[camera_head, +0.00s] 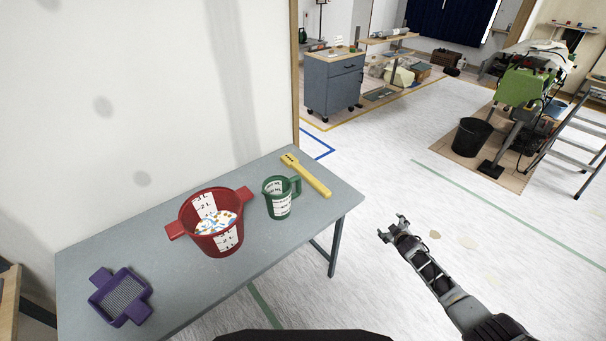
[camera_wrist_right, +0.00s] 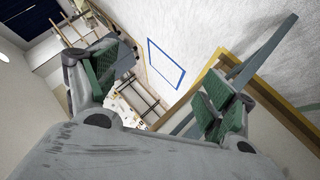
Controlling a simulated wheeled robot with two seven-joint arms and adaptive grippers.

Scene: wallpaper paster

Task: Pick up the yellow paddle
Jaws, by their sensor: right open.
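The yellow paddle (camera_head: 308,176) lies flat on the grey table (camera_head: 180,285) near its far right corner, with its slotted head toward the back. My right gripper (camera_head: 396,226) is open and empty. In the head view it shows to the right of the table, apart from the paddle. In the right wrist view the two fingers of the right gripper (camera_wrist_right: 155,95) are spread wide, with nothing between them. The paddle cannot be made out in the wrist view. My left gripper does not show.
A green measuring jug (camera_head: 279,203) stands just left of the paddle. A red bucket (camera_head: 222,240) with paper bits and a purple sieve tray (camera_head: 119,295) are further left. A white wall borders the table's back. Floor right of the table is clear.

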